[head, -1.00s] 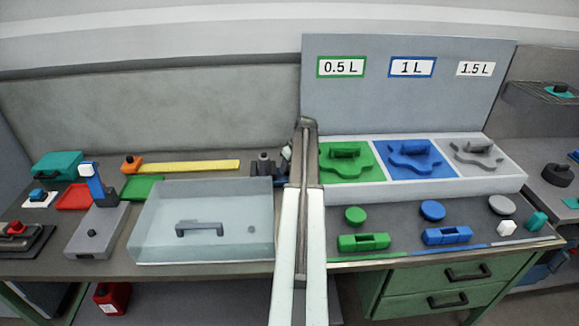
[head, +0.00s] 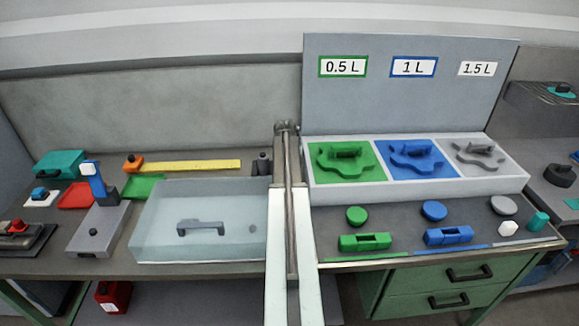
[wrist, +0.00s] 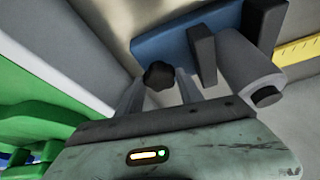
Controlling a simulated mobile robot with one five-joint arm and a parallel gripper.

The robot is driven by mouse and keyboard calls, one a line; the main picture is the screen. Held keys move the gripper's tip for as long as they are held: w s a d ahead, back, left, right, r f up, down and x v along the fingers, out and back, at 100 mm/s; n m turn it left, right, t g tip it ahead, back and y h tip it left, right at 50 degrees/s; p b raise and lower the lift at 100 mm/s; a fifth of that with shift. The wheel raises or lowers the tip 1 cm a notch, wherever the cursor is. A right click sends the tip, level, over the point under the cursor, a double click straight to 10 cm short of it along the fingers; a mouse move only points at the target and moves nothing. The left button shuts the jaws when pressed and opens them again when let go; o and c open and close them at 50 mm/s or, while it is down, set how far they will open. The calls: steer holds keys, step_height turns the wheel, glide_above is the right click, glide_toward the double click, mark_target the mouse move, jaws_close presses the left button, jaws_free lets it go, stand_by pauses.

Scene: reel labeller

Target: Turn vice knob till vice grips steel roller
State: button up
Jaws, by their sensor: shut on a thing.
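The vice (wrist: 165,40) has a blue body and dark jaws in the wrist view. The grey steel roller (wrist: 245,65), with a dark end, lies between the near jaw (wrist: 203,55) and the far jaw (wrist: 266,20). I cannot tell whether both jaws touch it. The dark vice knob (wrist: 158,75) is between the fingers of my gripper (wrist: 158,88), which is shut on it. In the head view my arm hides most of the vice; a grey upright piece (head: 262,163), perhaps the roller, shows left of the arm.
A clear box (head: 200,245) with a dark handle stands left of my arm. A yellow ruler (head: 195,166) lies behind it. To the right is a tray with green, blue and grey sections (head: 420,187). The green panel (wrist: 40,110) is left in the wrist view.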

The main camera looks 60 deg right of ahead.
steer(key=shift+m, duration=0.4)
steer(key=o, duration=1.4)
steer(key=p+v, duration=0.7)
steer(key=v, duration=0.1)
steer(key=shift+w, duration=0.2)
